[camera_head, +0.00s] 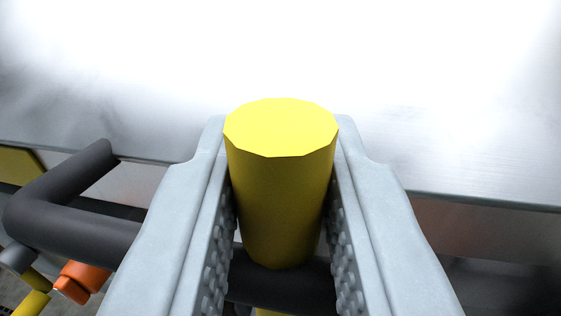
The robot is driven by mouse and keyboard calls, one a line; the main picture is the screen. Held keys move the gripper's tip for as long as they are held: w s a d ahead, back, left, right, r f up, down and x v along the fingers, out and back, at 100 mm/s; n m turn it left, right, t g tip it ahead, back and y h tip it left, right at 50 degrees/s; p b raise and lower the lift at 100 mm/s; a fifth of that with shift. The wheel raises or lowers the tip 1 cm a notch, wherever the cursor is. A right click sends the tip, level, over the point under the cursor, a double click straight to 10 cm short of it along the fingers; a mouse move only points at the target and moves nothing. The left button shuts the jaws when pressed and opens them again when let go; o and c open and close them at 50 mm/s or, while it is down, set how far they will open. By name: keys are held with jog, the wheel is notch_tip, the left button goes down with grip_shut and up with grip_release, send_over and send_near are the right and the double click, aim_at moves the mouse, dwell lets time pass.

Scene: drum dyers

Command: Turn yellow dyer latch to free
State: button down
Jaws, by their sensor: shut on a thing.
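A yellow knob (281,190), a many-sided cylinder, fills the middle of the head camera view. It appears to be the yellow dyer latch's handle. My gripper (282,150) has one grey finger on each side of the knob and is shut on it. The knob's flat top sticks up a little above the fingertips. A bit of yellow shows below the knob at the bottom edge. How the latch is turned and what it locks cannot be seen.
A black bent bar (75,205) runs at the left and passes behind my fingers below the knob. An orange part (80,281) and a yellow rod (30,302) sit at lower left. A bright metal surface (450,130) fills the back.

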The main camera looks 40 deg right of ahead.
jog(key=shift+s+d+m, duration=0.35)
jog(key=shift+s+m, duration=0.1)
jog(key=shift+m, duration=0.15)
jog(key=c, duration=1.3)
grip_release()
jog(key=v, duration=1.7)
jog(key=shift+f, duration=0.3)
jog(key=shift+s+a+r, duration=0.1)
jog(key=shift+s+a, duration=0.1)
